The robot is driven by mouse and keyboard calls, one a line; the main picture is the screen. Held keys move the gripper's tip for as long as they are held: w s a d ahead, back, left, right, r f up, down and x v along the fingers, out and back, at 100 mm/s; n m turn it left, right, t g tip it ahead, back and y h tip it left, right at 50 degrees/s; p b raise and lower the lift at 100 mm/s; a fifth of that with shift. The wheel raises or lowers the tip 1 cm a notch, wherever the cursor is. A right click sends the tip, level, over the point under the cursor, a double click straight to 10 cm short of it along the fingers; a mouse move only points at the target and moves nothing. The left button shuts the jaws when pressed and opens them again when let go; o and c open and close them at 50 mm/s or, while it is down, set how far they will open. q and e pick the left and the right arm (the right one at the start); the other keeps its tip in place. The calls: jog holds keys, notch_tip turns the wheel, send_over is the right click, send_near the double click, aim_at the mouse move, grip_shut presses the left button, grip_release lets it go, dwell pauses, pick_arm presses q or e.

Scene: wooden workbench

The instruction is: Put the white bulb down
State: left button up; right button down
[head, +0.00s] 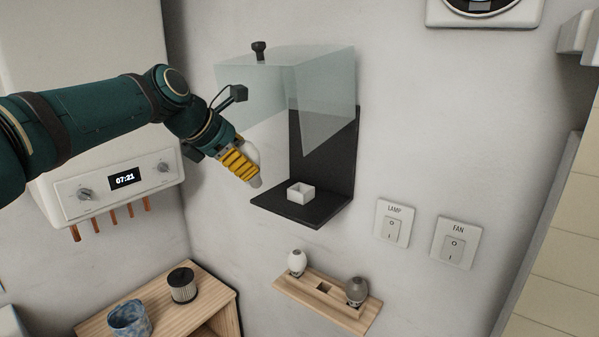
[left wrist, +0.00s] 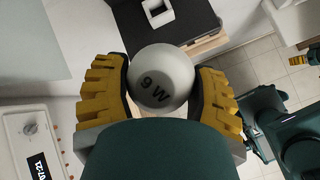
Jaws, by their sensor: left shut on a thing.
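My left gripper (head: 246,172) is shut on a white bulb (left wrist: 162,80) marked "9 W", its round glass between the yellow fingers. In the head view part of the held bulb (head: 252,152) shows behind the fingers. The gripper is in the air at the left of a black wall bracket (head: 327,160). A small white square socket (head: 301,192) stands empty on the bracket's shelf. A wooden rack (head: 322,303) below carries another white bulb (head: 297,262) at the left and a grey bulb (head: 356,290) at the right, with an empty square hole between them. My right gripper shows only partly at the left wrist view's right edge.
A clear cover (head: 300,85) with a black knob is above the bracket's shelf. LAMP (head: 392,229) and FAN (head: 454,249) switches are on the wall at right. A boiler-like box (head: 115,186) is at left. A wooden cabinet (head: 150,305) below holds a blue cup and a dark cylinder.

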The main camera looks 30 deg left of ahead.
pick_arm(q)
jog(key=w+d, duration=0.2)
jog(key=w, duration=0.8)
jog(key=w+f, duration=0.1)
jog(key=f, duration=0.1)
jog(key=w+f, duration=0.1)
jog(key=w+d+f, duration=0.1)
jog(key=f, duration=0.1)
jog(key=shift+f, duration=0.3)
jog(key=shift+w+r+g, duration=0.2)
jog(key=shift+w+g, duration=0.05)
jog(key=shift+g, duration=0.25)
jog(key=w+g+p, duration=0.1)
jog(key=g+y+p, duration=0.1)
jog(key=g, duration=0.1)
jog(key=shift+w+d+r+p, duration=0.15)
jog(key=shift+w+d+p, duration=0.1)
jog(key=shift+w+p, duration=0.15)
jog(key=shift+s+f+b, duration=0.15)
jog(key=shift+f+b, duration=0.2)
jog(key=shift+f, duration=0.55)
jog(key=shift+f, duration=0.25)
jog(key=o, duration=1.3)
jog(key=shift+c, duration=0.2)
